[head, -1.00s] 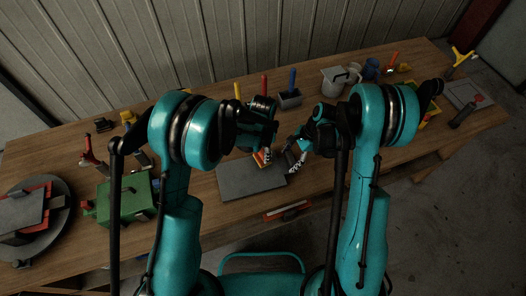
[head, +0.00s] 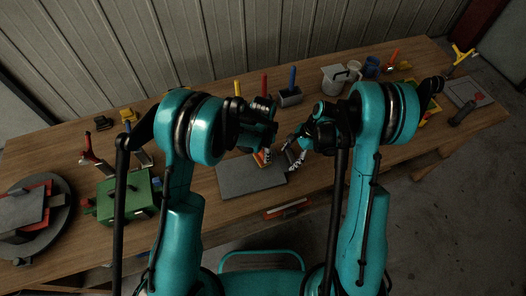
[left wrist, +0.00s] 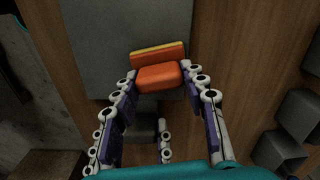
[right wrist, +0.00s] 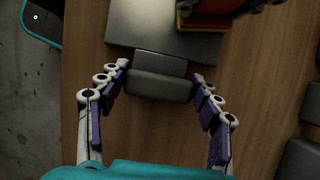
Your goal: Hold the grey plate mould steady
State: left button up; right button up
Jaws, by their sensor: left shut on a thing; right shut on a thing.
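The grey plate mould (head: 248,179) lies flat on the wooden bench in front of me. A grey grip block (right wrist: 160,84) at its edge sits between the fingers of my right gripper (right wrist: 158,80), which is shut on it. My right gripper also shows at the plate's right end in the head view (head: 293,158). My left gripper (left wrist: 163,82) is shut on an orange-handled tool (left wrist: 159,76) with a thin yellow edge, over the plate. Whether the tool touches the plate I cannot tell. In the head view my left gripper (head: 263,157) partly hides the tool.
A green box (head: 128,196) and a round dark stand (head: 50,240) are on the left. A grey holder (head: 290,97), a jug (head: 334,80) and mugs (head: 371,67) stand behind. A red-and-white bar (head: 286,208) is at the front edge.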

pick_arm(q)
jog(key=shift+a, duration=0.1)
jog(key=shift+s+a, duration=0.7)
jog(key=shift+a, duration=1.9)
jog(key=shift+s+a, duration=0.75)
jog(key=shift+a, duration=1.9)
jog(key=shift+s+a, duration=0.7)
jog(key=shift+a, duration=1.9)
jog(key=shift+s+d, duration=0.3)
jog(key=shift+s, duration=0.65)
jog(key=shift+s+d, duration=0.3)
jog(key=shift+s, duration=0.65)
jog(key=shift+d, duration=0.1)
jog(key=shift+w+d, duration=0.7)
jog(key=shift+d, duration=1.95)
jog(key=shift+w+d, duration=0.7)
jog(key=shift+d, duration=1.95)
jog(key=shift+w+d, duration=0.7)
jog(key=shift+d, duration=1.95)
jog(key=shift+s+d, duration=0.2)
jog(key=shift+s, duration=0.75)
jog(key=shift+s+d, duration=0.2)
jog(key=shift+s, duration=0.75)
jog(key=shift+a+f, duration=0.1)
